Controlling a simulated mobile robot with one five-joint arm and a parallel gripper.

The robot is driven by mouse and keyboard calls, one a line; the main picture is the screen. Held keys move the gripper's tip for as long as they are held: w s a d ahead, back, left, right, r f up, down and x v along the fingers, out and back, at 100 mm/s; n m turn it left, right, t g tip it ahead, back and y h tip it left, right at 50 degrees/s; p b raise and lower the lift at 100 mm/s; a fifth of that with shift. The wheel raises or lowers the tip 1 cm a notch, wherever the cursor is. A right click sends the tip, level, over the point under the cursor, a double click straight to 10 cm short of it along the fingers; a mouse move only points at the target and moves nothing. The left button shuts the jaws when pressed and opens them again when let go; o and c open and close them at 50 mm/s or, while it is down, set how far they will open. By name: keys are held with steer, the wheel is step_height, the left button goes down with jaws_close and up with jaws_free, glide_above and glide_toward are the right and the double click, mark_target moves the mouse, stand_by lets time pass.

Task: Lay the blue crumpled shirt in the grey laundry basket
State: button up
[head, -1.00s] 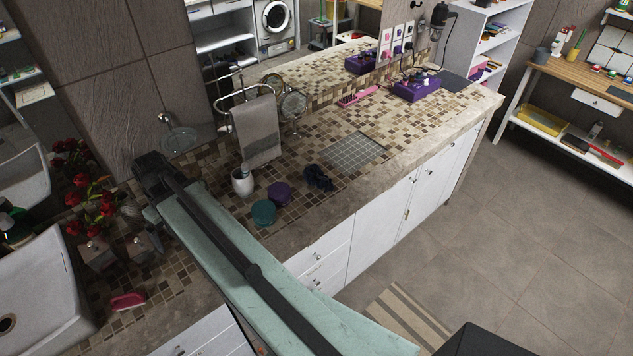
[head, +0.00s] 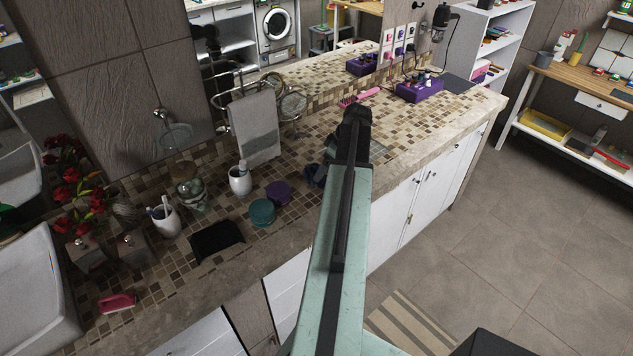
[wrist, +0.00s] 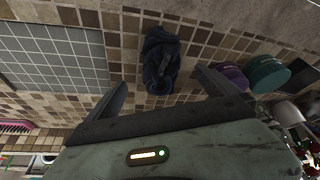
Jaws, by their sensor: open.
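The blue crumpled shirt is a small dark navy bundle (wrist: 161,60) on the mosaic counter. It lies ahead of and between the fingers of my gripper (wrist: 163,88) in the wrist view. The fingers are spread open and empty, with no visible contact. In the head view the shirt (head: 313,176) shows just left of my arm, partly hidden by it; the fingers cannot be made out there. No grey laundry basket is clearly recognisable. A grey gridded rectangle (wrist: 55,57) lies left of the shirt in the wrist view; my arm covers most of it in the head view.
A purple round container (head: 278,193), a teal one (head: 262,213) and a white cup (head: 240,181) stand left of the shirt. A towel (head: 255,127) hangs on a rack behind. A pink brush (head: 360,97) and a purple box (head: 419,90) lie farther back.

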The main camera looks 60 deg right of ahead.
steer(key=b+x, duration=0.5)
steer(key=x, duration=0.2)
steer(key=shift+s+f+b, duration=0.1)
steer(key=shift+f+b, duration=0.05)
steer(key=shift+b, duration=0.2)
steer(key=c, duration=1.6)
steer(key=r+p, duration=0.4)
steer(key=shift+s+a+r, duration=0.2)
steer(key=shift+s, duration=0.1)
steer(key=s+a, duration=0.3)
steer(key=s, duration=0.1)
steer(key=s+a+p, duration=0.1)
steer(key=s+a, duration=0.2)
steer(key=s, duration=0.1)
steer(key=s+a+r, duration=0.1)
steer(key=s+a, duration=0.2)
steer(key=s, duration=0.1)
steer(key=shift+s, duration=0.2)
steer(key=shift+c, duration=0.3)
